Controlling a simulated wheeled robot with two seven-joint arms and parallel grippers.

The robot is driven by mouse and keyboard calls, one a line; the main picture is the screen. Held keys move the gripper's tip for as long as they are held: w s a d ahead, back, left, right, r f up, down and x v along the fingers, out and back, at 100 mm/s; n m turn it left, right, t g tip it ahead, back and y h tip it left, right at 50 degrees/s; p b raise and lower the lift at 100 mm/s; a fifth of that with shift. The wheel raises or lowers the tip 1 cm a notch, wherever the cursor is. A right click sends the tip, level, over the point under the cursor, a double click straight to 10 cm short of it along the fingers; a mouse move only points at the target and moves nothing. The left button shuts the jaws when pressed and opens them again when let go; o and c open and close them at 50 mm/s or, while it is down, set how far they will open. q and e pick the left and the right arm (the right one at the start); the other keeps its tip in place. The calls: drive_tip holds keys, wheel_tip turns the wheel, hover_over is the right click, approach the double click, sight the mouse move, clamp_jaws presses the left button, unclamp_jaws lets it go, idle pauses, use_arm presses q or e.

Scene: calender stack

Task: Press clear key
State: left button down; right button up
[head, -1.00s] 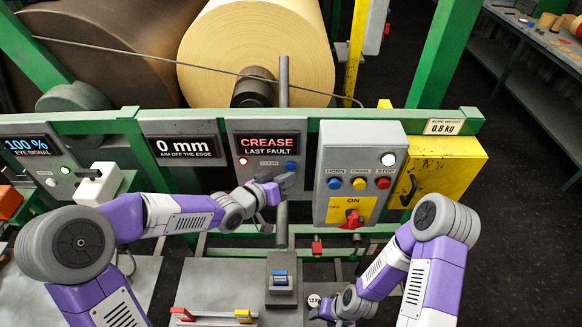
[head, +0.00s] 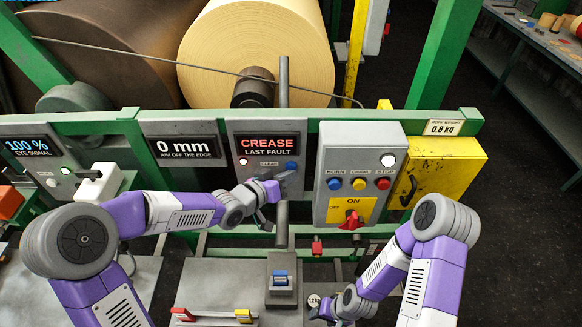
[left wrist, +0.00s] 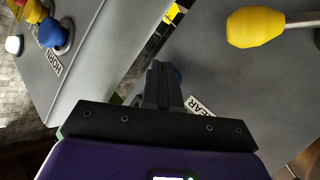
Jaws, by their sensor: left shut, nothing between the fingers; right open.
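The clear key is a blue round button (head: 291,165) on the grey panel, beside a small CLEAR label (head: 268,163) and under a screen (head: 268,146) reading CREASE, LAST FAULT. My left gripper (head: 288,177) is shut and empty, its fingertips close below the button. My right gripper (head: 322,311) is open, low near the front, away from the panel.
To the right a grey control box (head: 362,150) carries HORN, CRAWL and STOP buttons and a red rotary switch (head: 352,221). A yellow knob on a rod (left wrist: 257,27) shows in the left wrist view. A grey vertical post (head: 282,225) stands just below my left gripper.

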use_arm(q)
drive_tip(key=shift+w, duration=0.4)
idle(0.8)
drive_tip(key=shift+s, duration=0.85)
drive_tip(key=s+b, duration=0.1)
drive_tip(key=s, duration=0.4)
drive_tip(key=shift+b, duration=0.35)
drive_tip(key=shift+r, duration=0.1)
idle(0.6)
